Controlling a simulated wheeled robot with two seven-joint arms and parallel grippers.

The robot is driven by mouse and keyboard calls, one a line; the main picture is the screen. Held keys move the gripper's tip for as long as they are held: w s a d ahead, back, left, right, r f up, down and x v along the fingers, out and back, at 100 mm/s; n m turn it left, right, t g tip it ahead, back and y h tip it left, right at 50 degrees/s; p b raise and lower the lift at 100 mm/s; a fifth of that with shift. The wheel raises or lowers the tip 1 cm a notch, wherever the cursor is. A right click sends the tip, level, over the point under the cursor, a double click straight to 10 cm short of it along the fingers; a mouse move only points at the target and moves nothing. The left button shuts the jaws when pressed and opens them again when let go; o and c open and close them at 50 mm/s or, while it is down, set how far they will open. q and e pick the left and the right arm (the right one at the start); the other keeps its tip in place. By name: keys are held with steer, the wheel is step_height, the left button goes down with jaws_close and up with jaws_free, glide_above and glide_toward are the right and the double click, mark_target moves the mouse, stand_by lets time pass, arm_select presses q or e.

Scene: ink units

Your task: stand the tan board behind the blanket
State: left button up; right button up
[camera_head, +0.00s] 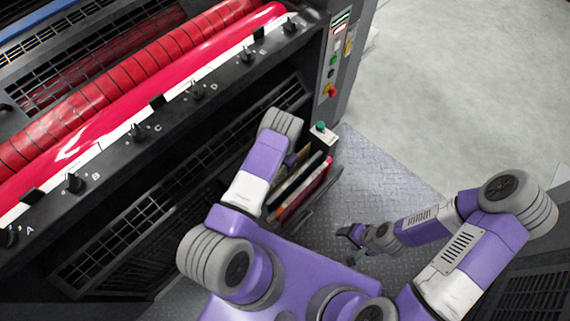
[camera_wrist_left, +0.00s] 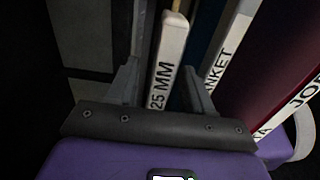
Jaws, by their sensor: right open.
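In the left wrist view, a narrow board with a white edge label reading "25 MM" (camera_wrist_left: 167,62) and a tan top stands between the fingers of my left gripper (camera_wrist_left: 160,68). The fingers are open, with a gap beside the label. Right of it stands the blue blanket board (camera_wrist_left: 222,58), its white label partly reading "...NKET". In the head view a bit of tan board (camera_head: 304,154) shows beside the dark blue board (camera_head: 296,180); my arm hides the left gripper there. My right gripper (camera_head: 346,232) is open and empty above the floor.
A dark red board (camera_head: 306,190) leans in the same rack, its white label partly cut off. The printing press (camera_head: 150,150) with red rollers fills the left. A small box with a green button (camera_head: 322,131) stands beyond the rack. The floor plate (camera_head: 385,195) is clear.

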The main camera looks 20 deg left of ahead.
arm_select(q)
steer(key=shift+r+p, duration=0.25)
steer(key=shift+p, duration=0.05)
step_height(320, 180, up, 12)
steer(key=f+p, duration=0.1)
steer(key=p, duration=0.3)
steer(key=s+d+m+h, duration=0.1)
steer(key=s+d+m, duration=0.4)
steer(key=s+m, duration=0.85)
steer(key=s+d+r+m+h, duration=0.3)
steer(key=s+d+r+m, duration=0.4)
steer(key=m, duration=0.9)
steer(key=shift+s+d+r+t, duration=0.3)
steer(key=shift+s+d, duration=0.6)
steer(key=shift+s, duration=0.1)
